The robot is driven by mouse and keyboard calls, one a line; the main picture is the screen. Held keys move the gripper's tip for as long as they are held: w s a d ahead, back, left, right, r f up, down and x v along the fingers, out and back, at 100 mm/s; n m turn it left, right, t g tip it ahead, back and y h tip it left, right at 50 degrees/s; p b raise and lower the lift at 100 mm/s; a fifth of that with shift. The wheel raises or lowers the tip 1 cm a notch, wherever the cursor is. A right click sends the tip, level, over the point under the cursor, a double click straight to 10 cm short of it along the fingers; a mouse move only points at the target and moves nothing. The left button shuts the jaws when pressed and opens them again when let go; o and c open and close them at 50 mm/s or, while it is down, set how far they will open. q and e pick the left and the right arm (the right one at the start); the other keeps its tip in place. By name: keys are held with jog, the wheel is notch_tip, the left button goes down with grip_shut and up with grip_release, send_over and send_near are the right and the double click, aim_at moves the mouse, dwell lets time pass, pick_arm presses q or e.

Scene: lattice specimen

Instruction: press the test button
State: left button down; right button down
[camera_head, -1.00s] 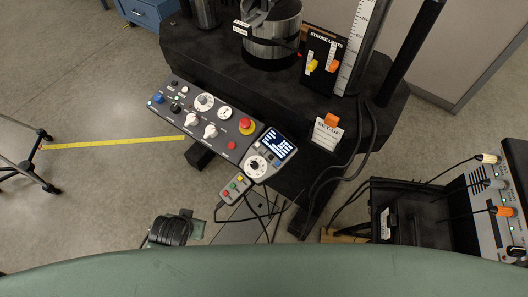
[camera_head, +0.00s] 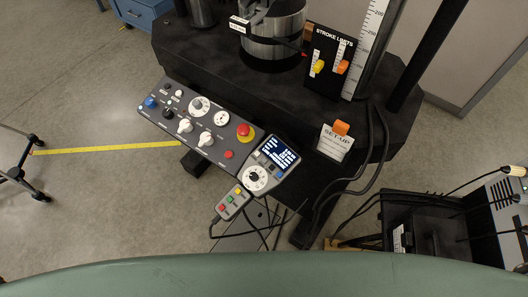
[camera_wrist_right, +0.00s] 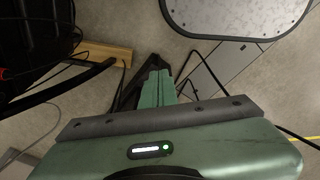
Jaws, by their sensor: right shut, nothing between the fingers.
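A slanted grey control panel (camera_head: 172,122) is fixed to the front of the black machine in the head view. It carries a blue button (camera_head: 151,102), white knobs, small buttons, a red button (camera_head: 229,154) and a red mushroom button on a yellow base (camera_head: 244,131). A small pendant (camera_head: 232,202) with green, red and yellow buttons hangs below it. The labels are too small to read, so I cannot tell which is the test button. My right gripper (camera_wrist_right: 157,88) is shut and empty in the right wrist view, above the floor. My left gripper is not in view.
A display unit with a dial (camera_head: 256,178) adjoins the panel's right end. Black cables loop at the machine's right. A black cart (camera_head: 427,225) stands at lower right, a tripod foot (camera_head: 38,195) at left.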

aim_at(264, 160)
jog(key=w+a+r+n+t+p, duration=0.1)
jog(key=w+a+r+n, duration=0.1)
jog(key=w+r, duration=0.65)
jog(key=w+a+r+n+t+p, duration=0.1)
jog(key=w+a+r+n+p, duration=0.15)
jog(key=r, duration=1.15)
jog(key=w+a+r+n+t+p, duration=0.1)
jog(key=w+a+r+n+t, duration=0.15)
jog(key=w+r, duration=0.6)
jog(key=w+a+r+n+t+y, duration=0.1)
jog(key=w+a+r+n, duration=0.1)
jog(key=a+n, duration=0.3)
jog(key=w+a+r+n+t+y, duration=0.1)
jog(key=w+a+r+n, duration=0.2)
jog(key=n, duration=0.8)
jog(key=w+a+r+n+t+y, duration=0.1)
jog(key=w+a+r+n, duration=0.1)
jog(key=a+r+n, duration=0.3)
jog(key=a+n, duration=0.1)
jog(key=n, duration=0.2)
jog(key=shift+w+a+n+t, duration=0.3)
jog(key=shift+a+n+t, duration=0.05)
jog(key=shift+a+n, duration=0.05)
jog(key=shift+f, duration=0.15)
